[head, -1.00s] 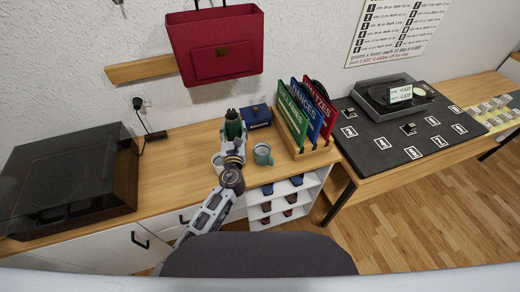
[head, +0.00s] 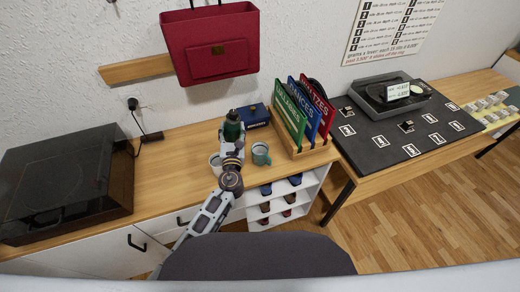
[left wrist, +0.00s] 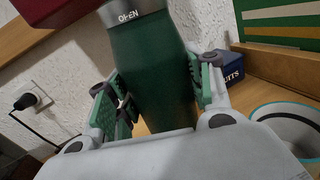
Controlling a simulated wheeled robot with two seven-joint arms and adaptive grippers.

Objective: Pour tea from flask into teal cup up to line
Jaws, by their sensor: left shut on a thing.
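A dark green flask (head: 232,127) with a grey top stands close to upright over the wooden counter in the head view. My left gripper (head: 232,137) is shut around it. In the left wrist view the flask (left wrist: 152,65) fills the middle, between the green finger pads of my left gripper (left wrist: 158,92). Its grey band is marked "OPEN". The teal cup (head: 261,153) stands on the counter just right of the gripper. A cup rim with a teal edge shows at the lower right of the left wrist view (left wrist: 290,122). My right gripper is not in view.
A pale cup (head: 215,163) is partly hidden left of my gripper. A blue box (head: 254,116) stands behind the flask. A rack of green, blue and red folders (head: 305,113) stands to the right. The counter at left is clear up to a dark box (head: 65,180).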

